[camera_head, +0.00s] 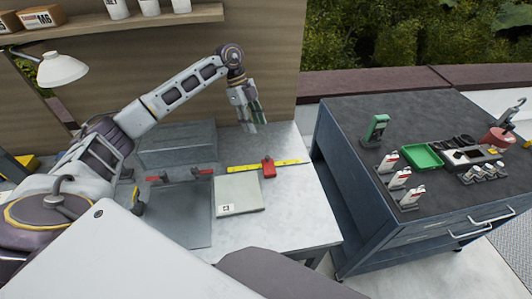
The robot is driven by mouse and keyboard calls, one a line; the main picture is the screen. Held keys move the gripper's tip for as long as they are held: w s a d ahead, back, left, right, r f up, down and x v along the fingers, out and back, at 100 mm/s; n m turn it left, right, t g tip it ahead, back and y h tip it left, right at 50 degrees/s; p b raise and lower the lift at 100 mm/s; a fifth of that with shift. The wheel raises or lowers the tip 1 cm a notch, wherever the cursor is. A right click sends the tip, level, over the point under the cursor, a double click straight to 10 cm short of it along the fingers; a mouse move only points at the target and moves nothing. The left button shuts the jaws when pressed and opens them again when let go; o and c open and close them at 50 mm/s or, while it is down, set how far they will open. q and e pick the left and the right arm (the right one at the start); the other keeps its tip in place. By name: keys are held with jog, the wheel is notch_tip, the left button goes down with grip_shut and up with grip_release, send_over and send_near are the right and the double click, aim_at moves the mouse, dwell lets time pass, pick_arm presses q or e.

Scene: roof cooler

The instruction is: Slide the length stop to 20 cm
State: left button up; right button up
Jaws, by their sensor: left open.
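The length stop is a small red block (268,167) on a yellow ruler strip (242,168) that lies along the back of the grey bench. The stop sits right of the strip's middle. The scale marks are too small to read. My left gripper (252,117) hangs fingers down, open, above the back of the bench, behind and a little left of the stop, apart from it. My right gripper is not in view.
A light square plate (238,195) lies in front of the ruler. A dark sheet (183,215) with red clamps lies left of it. A blue cabinet (363,187) with a green tray (422,156) and tools stands to the right. A lamp (62,68) is upper left.

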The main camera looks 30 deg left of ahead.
aim_at(267, 157)
pick_arm(q)
jog(key=p+x, duration=0.1)
jog(key=x, duration=1)
jog(key=shift+s+d+f, duration=0.1)
jog(key=shift+d+f, duration=0.1)
jog(key=shift+f, duration=0.05)
jog(key=shift+d+f, duration=0.2)
jog(key=shift+f, duration=0.4)
jog(key=shift+d+f, duration=0.15)
jog(key=shift+f, duration=0.1)
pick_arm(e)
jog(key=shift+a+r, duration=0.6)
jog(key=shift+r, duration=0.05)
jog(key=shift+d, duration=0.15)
pick_arm(q)
grip_shut()
